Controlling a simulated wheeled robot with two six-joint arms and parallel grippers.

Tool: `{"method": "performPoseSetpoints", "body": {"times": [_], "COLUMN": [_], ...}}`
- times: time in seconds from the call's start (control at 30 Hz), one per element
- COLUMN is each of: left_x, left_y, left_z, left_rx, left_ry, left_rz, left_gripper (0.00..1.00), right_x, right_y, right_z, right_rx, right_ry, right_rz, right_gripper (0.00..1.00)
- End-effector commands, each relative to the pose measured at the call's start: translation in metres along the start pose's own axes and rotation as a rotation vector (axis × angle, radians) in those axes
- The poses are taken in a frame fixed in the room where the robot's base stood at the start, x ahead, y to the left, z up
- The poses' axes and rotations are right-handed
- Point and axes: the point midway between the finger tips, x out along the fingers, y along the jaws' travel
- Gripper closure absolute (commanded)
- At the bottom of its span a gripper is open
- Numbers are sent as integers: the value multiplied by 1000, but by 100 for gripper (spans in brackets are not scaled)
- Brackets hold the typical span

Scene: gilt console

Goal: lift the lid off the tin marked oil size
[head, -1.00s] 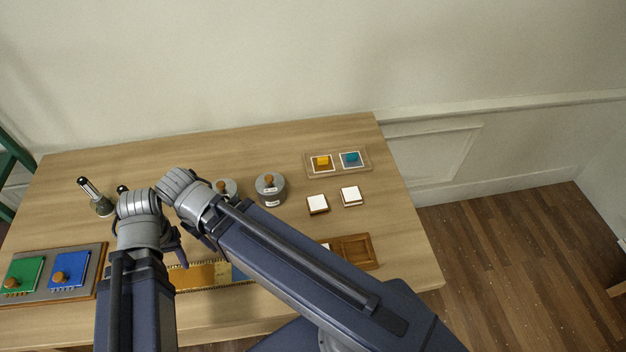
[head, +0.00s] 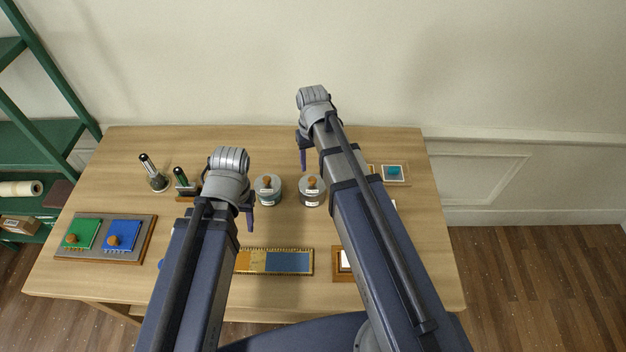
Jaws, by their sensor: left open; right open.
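Two round grey tins with wooden-knobbed lids stand side by side near the middle of the table: a left tin (head: 268,193) and a right tin (head: 313,193). Both lids are on. Each has a pale label on its front, too small to read, so I cannot tell which is marked oil size. My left gripper (head: 249,218) is open and empty, pointing down just left of and in front of the left tin. My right gripper (head: 303,160) is open and empty, behind and above the right tin, apart from its knob.
Left on the wooden table (head: 110,185) are a board with a green pad (head: 84,233) and a blue pad (head: 124,232), and two dark-handled tools in holders (head: 153,172). A gilt-edged strip (head: 275,261) lies in front. A tray with a teal block (head: 394,171) is partly hidden by my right arm.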

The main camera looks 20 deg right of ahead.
Motion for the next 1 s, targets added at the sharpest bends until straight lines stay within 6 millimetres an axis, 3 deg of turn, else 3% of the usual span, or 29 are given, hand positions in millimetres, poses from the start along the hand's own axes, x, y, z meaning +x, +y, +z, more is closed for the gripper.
{"method": "performPoseSetpoints", "body": {"times": [0.4, 0.67, 1.0], "left_x": [27, 30, 66], "left_y": [3, 3, 6], "left_z": [-2, -2, -4], "left_rx": [0, 0, -1], "left_ry": [0, 0, 0], "left_rz": [0, 0, 0], "left_gripper": [50, 50, 50], "right_x": [28, 30, 67], "right_y": [0, 0, 0], "right_z": [1, 1, 2], "right_rx": [0, -1, -1], "right_ry": [0, 0, 0], "right_rz": [0, 0, 0], "right_gripper": [49, 49, 49]}}
